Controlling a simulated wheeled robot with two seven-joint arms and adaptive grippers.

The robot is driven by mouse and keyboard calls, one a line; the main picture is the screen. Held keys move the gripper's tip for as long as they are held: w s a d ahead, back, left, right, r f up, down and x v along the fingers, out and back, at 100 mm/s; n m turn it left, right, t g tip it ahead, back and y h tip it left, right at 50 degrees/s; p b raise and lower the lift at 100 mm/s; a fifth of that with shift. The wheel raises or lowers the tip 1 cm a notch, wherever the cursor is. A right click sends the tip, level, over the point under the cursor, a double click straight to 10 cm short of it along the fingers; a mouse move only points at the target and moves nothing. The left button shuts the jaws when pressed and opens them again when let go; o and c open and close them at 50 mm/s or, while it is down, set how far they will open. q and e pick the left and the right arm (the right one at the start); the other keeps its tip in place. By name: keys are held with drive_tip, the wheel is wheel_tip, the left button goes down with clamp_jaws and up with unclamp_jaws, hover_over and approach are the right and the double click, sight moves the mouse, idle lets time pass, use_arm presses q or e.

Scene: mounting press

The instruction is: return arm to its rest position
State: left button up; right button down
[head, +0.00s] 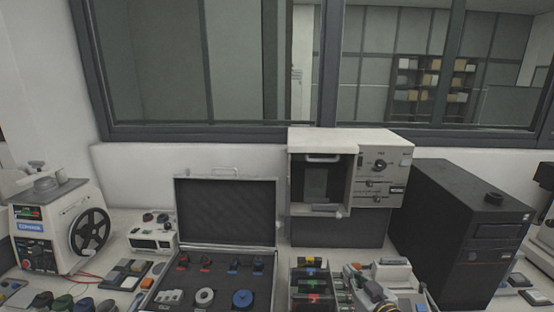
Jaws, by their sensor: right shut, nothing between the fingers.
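The mounting press appears to be the cream machine (60,235) with a black handwheel (90,231) at the left of the bench. My right gripper (373,289) seems to be low in the head view, right of the centre, among grey and white parts, where its outline is hard to separate. It is shut and holds nothing. It is apart from the press, well to its right. My left gripper is not in view.
An open black case (226,210) with small parts stands at the centre. Behind it are a cream cabinet (379,143) with an open front and a window. A black tower (462,230) stands at the right. Small items crowd the bench front.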

drive_tip(key=s+d+f+m+g+h, duration=0.1)
drive_tip(key=s+f+g+h, duration=0.1)
drive_tip(key=s+f+g, duration=0.75)
drive_tip(key=s+d+f+m+g+h, duration=0.15)
drive_tip(key=s+f, duration=0.45)
drive_tip(key=s, duration=0.8)
wheel_tip(320, 180, down, 38)
drive_tip(key=s+n+g+b, duration=0.1)
drive_tip(key=s+b, duration=0.1)
drive_tip(key=b, duration=0.3)
use_arm(q)
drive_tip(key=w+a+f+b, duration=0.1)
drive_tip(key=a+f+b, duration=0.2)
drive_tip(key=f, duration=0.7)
drive_tip(key=shift+b, duration=1)
use_arm(e)
drive_tip(key=s+d+f, duration=0.3)
drive_tip(key=s+f, duration=0.7)
drive_tip(key=f, duration=0.2)
drive_tip(key=s+d+f+g, duration=0.1)
drive_tip(key=s+d+f, duration=0.2)
drive_tip(key=s+f, duration=0.8)
wheel_tip(320, 180, down, 2)
drive_tip(key=shift+s+f+g, duration=0.1)
drive_tip(key=shift+s+g, duration=0.05)
drive_tip(key=shift+g, duration=0.15)
